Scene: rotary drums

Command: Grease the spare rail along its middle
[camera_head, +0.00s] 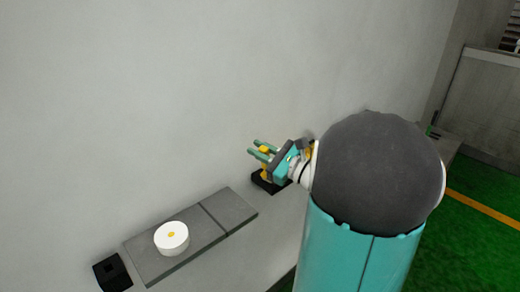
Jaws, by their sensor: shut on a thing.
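My gripper (262,150), with green fingers, is at the middle of the view beside the pale wall. It is shut on a small yellow tool (265,175), whose shape is partly hidden by the fingers. The tool is upright over a black holder (258,184); I cannot tell whether its lower end is still inside. I cannot pick out the spare rail for certain. A long dark grey slab (222,207) with a seam across it lies to the left of my gripper. My arm hides much of the right side.
A black open box (112,272) stands at the lower left. The wall (130,90) rises close behind. Green floor (480,225) with a yellow line shows at the right.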

